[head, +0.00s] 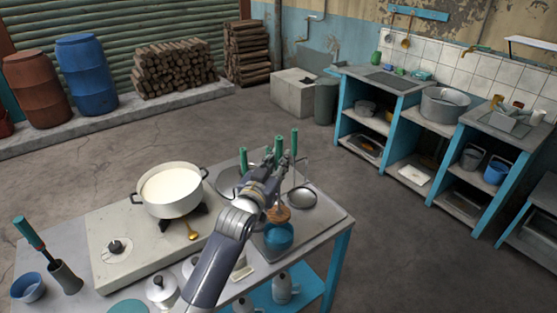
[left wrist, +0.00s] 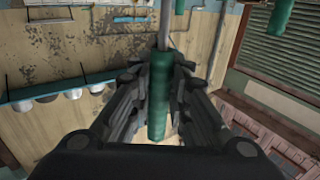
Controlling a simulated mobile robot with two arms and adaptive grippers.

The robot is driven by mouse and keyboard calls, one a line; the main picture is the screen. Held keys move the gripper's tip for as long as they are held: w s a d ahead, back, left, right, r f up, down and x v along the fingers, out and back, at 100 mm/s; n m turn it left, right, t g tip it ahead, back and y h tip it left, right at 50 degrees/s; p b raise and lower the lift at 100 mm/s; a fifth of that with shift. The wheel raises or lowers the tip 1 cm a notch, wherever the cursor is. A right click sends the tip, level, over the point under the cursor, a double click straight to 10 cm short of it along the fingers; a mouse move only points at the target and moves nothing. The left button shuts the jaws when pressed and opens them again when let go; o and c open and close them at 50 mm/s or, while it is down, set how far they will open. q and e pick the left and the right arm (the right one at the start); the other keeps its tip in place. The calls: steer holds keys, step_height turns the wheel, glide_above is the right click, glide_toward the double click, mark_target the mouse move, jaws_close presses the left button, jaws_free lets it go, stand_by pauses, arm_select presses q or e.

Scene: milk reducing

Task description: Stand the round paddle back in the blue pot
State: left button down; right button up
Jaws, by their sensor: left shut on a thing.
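My left gripper (head: 277,172) is shut on the green handle of the round paddle, which shows upright between the fingers in the left wrist view (left wrist: 159,95). The paddle's round brown head (head: 278,214) hangs below the gripper in the head view. The blue pot (head: 279,237) stands on the table right under it. The head overlaps the pot's far rim in the picture; I cannot tell whether it is above the pot or partly inside. My arm hides part of the shaft. My right gripper is not in view.
A ladle (head: 302,198) and another green-handled tool (head: 243,160) are close beside my gripper. A white pot of milk (head: 171,190) stands on the stove to the left. Lidded containers (head: 162,288) sit at the table's front. The floor beyond the table is clear.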

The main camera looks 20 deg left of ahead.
arm_select(q)
steer(key=shift+f+b, duration=3.85)
steer(key=shift+f, duration=1.05)
steer(key=c, duration=1.4)
jaws_free()
steer(key=shift+c, duration=0.2)
steer(key=shift+f, duration=0.1)
steer(key=s+a, duration=0.1)
steer(key=s, duration=1.1)
steer(key=shift+s, duration=0.1)
